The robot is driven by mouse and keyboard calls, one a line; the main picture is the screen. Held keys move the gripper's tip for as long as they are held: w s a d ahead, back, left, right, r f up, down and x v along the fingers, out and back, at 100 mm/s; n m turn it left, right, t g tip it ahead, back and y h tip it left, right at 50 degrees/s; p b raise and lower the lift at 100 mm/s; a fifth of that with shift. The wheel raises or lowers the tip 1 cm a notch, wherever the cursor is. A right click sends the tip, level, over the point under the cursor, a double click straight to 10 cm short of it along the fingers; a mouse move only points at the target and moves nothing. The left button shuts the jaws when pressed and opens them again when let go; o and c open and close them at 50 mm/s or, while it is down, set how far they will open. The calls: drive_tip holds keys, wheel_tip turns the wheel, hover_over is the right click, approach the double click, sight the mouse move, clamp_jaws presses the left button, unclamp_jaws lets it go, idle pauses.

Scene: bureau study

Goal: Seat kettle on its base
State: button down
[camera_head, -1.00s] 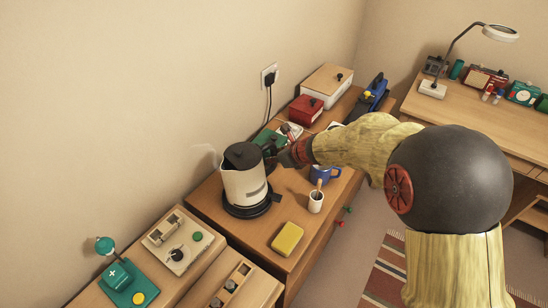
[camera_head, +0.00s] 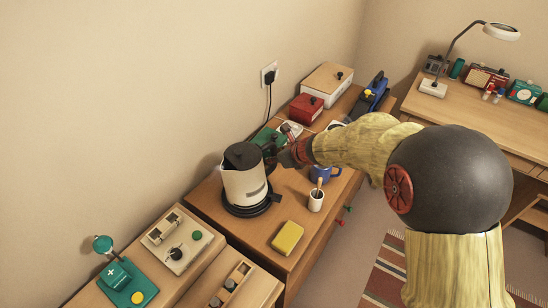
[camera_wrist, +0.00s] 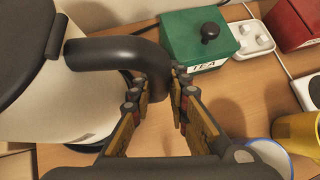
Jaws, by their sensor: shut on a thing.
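The kettle (camera_head: 240,184), cream with a black lid and black handle, stands upright over its round black base (camera_head: 246,211) on the wooden cabinet. Its bottom appears to rest on the base, but I cannot tell whether it is fully seated. In the wrist view, the kettle (camera_wrist: 95,112) fills the left side, and its black handle (camera_wrist: 115,52) curves down between the fingers. My gripper (camera_wrist: 160,88) is shut on the handle. In the head view, my gripper (camera_head: 281,155) reaches the kettle from the right.
A green tea box (camera_wrist: 198,40) and white power strip (camera_wrist: 248,38) lie behind the handle. The cabinet's front edge is close by.

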drive_tip(key=shift+w, duration=0.1)
drive_tip(key=c, duration=2)
unclamp_jaws()
drive_tip(key=shift+c, duration=0.2)
drive_tip(key=shift+o, duration=0.3)
drive_tip(key=shift+f, duration=0.1)
drive_tip(key=shift+s+f, duration=0.2)
drive_tip(key=p+v, duration=0.5)
drive_tip(key=v, duration=0.6)
drive_tip(key=shift+r, duration=0.1)
